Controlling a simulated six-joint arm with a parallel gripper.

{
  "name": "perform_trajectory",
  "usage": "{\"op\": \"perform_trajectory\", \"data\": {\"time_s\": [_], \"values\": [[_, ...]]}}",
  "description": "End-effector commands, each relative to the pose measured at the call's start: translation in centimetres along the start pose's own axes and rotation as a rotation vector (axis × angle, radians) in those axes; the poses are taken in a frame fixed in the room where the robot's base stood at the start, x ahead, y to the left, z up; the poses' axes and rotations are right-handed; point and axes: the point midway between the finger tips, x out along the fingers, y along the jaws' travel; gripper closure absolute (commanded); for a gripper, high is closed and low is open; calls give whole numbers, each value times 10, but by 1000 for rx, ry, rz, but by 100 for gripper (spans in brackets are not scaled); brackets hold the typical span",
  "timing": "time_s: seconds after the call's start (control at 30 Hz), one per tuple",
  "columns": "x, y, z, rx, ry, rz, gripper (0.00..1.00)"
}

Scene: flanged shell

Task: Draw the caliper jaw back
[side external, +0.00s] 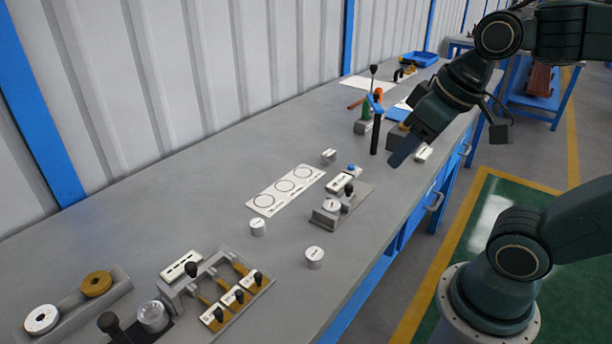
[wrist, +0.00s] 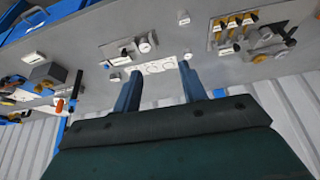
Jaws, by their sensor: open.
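The likely caliper is a small grey fixture (side external: 341,208) near the middle of the bench. A white disc-shaped part (side external: 330,206) sits on it, with a black upright knob (side external: 348,189) beside it, probably on the sliding jaw. The fixture also shows in the wrist view (wrist: 128,50), above and left of my fingers. My gripper (side external: 398,158) is open and empty, in the air beyond and to the right of the fixture, apart from it. In the wrist view its two blue fingers (wrist: 160,70) stand wide apart. The exact jaw opening is too small to tell.
A white card with three circles (side external: 285,190) lies left of the fixture. Loose cylinders stand around it (side external: 314,257) (side external: 258,228) (side external: 329,155). A dark post (side external: 376,130) rises near my gripper. A knobbed slide rack (side external: 217,290) and ring tray (side external: 75,304) occupy the near end.

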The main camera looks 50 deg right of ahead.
Motion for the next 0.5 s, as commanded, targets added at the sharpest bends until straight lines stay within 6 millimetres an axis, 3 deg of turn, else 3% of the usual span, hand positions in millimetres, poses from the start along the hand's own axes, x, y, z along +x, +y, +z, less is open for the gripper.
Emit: {"op": "perform_trajectory", "data": {"time_s": [0.5], "values": [[45,41,-70,131,-178,50,58]]}}
